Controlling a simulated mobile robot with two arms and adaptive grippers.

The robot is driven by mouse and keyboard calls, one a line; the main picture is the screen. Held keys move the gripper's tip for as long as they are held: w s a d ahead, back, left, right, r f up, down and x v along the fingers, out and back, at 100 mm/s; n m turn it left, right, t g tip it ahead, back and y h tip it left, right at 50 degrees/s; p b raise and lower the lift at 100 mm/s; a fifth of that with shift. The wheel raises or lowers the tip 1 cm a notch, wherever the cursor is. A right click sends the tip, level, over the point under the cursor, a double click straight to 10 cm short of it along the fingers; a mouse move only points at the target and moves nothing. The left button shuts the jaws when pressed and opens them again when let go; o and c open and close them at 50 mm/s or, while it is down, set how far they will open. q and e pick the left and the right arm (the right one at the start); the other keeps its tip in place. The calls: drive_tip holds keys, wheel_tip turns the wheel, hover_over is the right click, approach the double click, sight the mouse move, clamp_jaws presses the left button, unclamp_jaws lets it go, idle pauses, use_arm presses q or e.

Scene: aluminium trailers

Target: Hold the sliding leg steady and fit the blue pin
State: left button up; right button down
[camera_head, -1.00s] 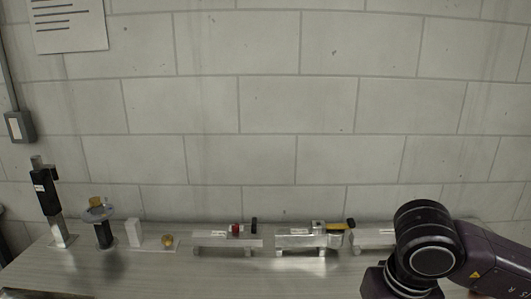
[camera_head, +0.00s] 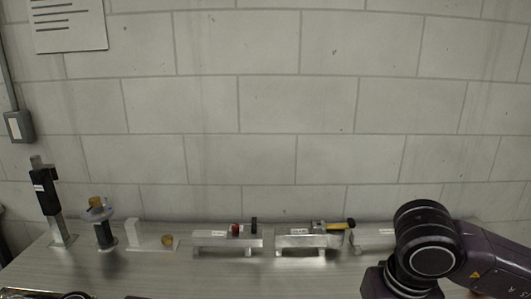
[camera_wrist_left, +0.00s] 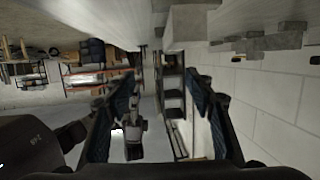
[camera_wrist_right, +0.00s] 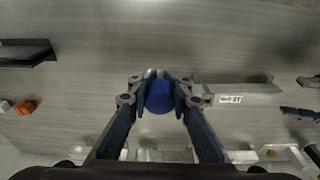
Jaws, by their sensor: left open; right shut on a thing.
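The blue pin shows as a round blue head (camera_wrist_right: 158,98) in the right wrist view. My right gripper (camera_wrist_right: 160,88) is shut on it, one fingertip on each side. The pin's shaft is hidden. A pale metal bar with a white label (camera_wrist_right: 240,88) lies just to the right of the fingertips. I cannot tell whether it is the sliding leg or whether the pin touches it. My left gripper (camera_wrist_left: 164,84) is open and empty in the left wrist view. Neither gripper's fingers show in the head view, where my right arm comes in at the lower right.
On the table (camera_head: 200,277), along the wall, stand a black-sleeved post (camera_head: 47,197), a post with a disc (camera_head: 100,215), a white block (camera_head: 132,232) and labelled aluminium rails (camera_head: 215,240). A dark piece (camera_wrist_right: 25,53) and an orange piece (camera_wrist_right: 25,107) lie left in the right wrist view.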

use_arm(q)
drive_tip(key=shift+y, duration=0.6)
drive_tip(key=w+a+f, duration=0.2)
drive_tip(key=w, duration=0.1)
drive_tip(key=shift+w+a+f, duration=0.1)
drive_tip(key=shift+a, duration=0.1)
drive_tip(key=shift+w+a+f+g, duration=0.15)
drive_tip(key=shift+f+g, duration=0.15)
drive_tip(key=shift+f, duration=0.1)
drive_tip(key=x, duration=1.1)
drive_tip(key=shift+d+f, duration=0.25)
drive_tip(key=shift+f, duration=0.05)
drive_tip(key=shift+c, duration=0.3)
clamp_jaws()
drive_tip(key=shift+w+r, duration=0.1)
drive_tip(key=shift+r, duration=0.05)
